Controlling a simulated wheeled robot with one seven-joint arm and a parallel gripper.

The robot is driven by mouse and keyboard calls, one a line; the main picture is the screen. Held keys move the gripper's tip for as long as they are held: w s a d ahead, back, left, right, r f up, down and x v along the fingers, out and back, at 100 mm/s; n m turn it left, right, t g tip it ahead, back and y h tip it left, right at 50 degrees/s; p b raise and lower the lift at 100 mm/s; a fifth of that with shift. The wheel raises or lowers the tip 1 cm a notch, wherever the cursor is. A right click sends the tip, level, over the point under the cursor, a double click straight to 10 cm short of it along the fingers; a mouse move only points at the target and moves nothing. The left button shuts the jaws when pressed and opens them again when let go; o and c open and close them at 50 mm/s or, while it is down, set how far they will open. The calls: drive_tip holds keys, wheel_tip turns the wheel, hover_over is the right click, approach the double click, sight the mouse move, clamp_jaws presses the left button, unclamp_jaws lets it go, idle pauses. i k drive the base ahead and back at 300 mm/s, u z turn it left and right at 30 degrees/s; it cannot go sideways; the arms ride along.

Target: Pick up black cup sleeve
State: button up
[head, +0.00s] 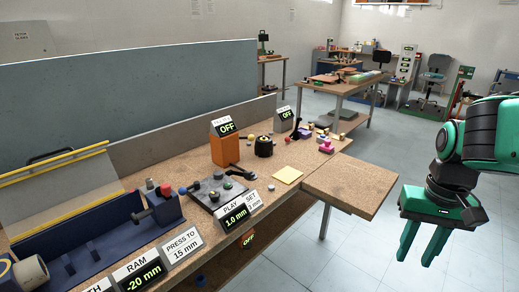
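My gripper (416,258) hangs at the right of the head view, over the open floor and clear of the workbench. Its two green fingers point down with a gap between them, and nothing shows in the gap. I cannot clearly make out a black cup sleeve. A small black round piece (263,147) with a yellowish mark stands on the bench to the right of the orange box; it is too small to tell whether it is the sleeve. My gripper is well to the right of it and apart from it.
The wooden workbench (285,207) holds an orange box (226,150), a dark plate fixture (217,188), a yellow pad (287,175), a blue trough (95,243) and several small coloured parts. Its right-hand leaf (350,182) juts toward my gripper. Floor (345,258) is clear.

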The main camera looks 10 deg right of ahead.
sight(264, 148)
drive_tip(key=u, duration=0.05)
drive_tip(key=i, duration=1)
drive_tip(key=z, duration=0.1)
